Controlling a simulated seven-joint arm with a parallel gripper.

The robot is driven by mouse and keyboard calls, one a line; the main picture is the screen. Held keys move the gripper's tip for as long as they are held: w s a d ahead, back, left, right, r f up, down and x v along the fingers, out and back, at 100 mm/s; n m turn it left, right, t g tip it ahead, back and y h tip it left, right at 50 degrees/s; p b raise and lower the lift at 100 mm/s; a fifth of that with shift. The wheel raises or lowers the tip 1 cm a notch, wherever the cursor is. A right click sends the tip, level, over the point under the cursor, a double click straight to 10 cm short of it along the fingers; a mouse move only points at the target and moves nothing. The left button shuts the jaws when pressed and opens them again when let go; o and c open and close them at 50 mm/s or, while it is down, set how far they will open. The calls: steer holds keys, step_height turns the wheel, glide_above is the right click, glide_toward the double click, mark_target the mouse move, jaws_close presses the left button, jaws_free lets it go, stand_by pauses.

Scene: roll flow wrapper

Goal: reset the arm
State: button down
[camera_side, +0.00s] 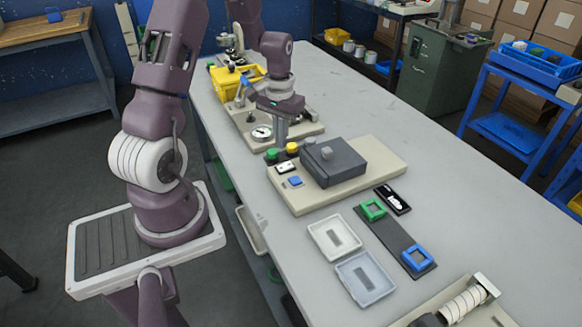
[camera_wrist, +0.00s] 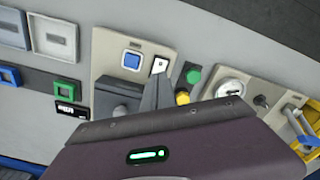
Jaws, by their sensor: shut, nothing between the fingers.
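My gripper (camera_side: 281,138) points down above the bench, near the gauge fixture and the back left of the beige machine base. Its fingers are together with nothing between them. In the wrist view the closed fingers (camera_wrist: 158,85) show as a grey wedge in front of the machine base (camera_wrist: 107,70). The exact gap between fingertips and surfaces cannot be told.
A fixture with a round gauge (camera_side: 261,132) and a yellow bin (camera_side: 235,81) stand behind. Two pale trays (camera_side: 333,237), (camera_side: 364,278), a dark strip (camera_side: 393,239) with green and blue frames, and a roller unit (camera_side: 466,303) lie in front. The bench's right side is clear.

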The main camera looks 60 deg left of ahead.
steer(key=s+d+r+m+t+y, duration=0.1)
steer(key=s+d+r+m+t, duration=0.25)
steer(key=d+r, duration=1.25)
steer(key=s+d+r+m+t, duration=0.1)
steer(key=s+d+r, duration=0.1)
steer(key=s, duration=0.3)
steer(key=s+d+r+m+t+h, duration=0.1)
steer(key=s+d+r, duration=0.2)
steer(key=s, duration=0.3)
steer(key=shift+s+d+r, duration=0.25)
steer(key=shift+d, duration=0.55)
steer(key=shift+m, duration=0.25)
